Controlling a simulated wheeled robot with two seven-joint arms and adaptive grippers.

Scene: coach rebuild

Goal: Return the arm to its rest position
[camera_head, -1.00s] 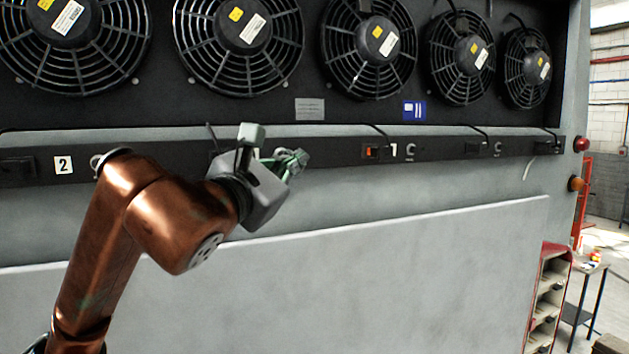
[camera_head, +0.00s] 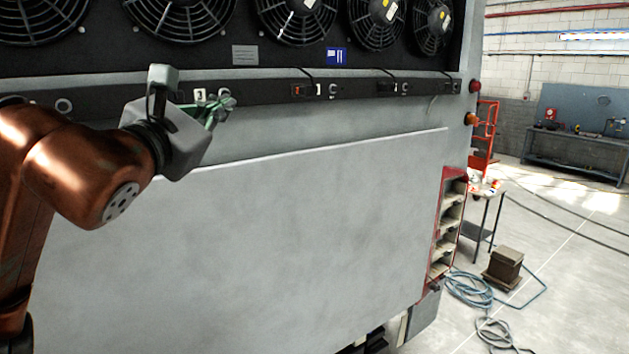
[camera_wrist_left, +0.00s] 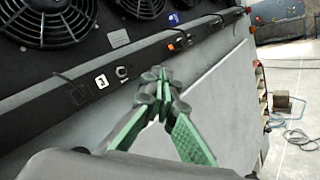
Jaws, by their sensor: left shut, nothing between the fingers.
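My left arm (camera_head: 85,170), copper coloured, comes in from the left in the head view and is bent at its joints. My left gripper (camera_head: 222,105) has green fingers and is in front of the dark connector rail of the coach, at its left part. In the left wrist view the fingertips (camera_wrist_left: 160,78) meet and hold nothing. I cannot tell the exact gap between fingertips and rail. My right gripper is not in view.
A row of black fans (camera_head: 297,18) sits above the dark rail (camera_head: 365,88). A pale flat panel (camera_head: 270,240) fills the space below. At right stand a red-edged shelf unit (camera_head: 450,225), a small table (camera_head: 485,205), a brown box (camera_head: 505,265) and blue hose (camera_head: 468,290) on open floor.

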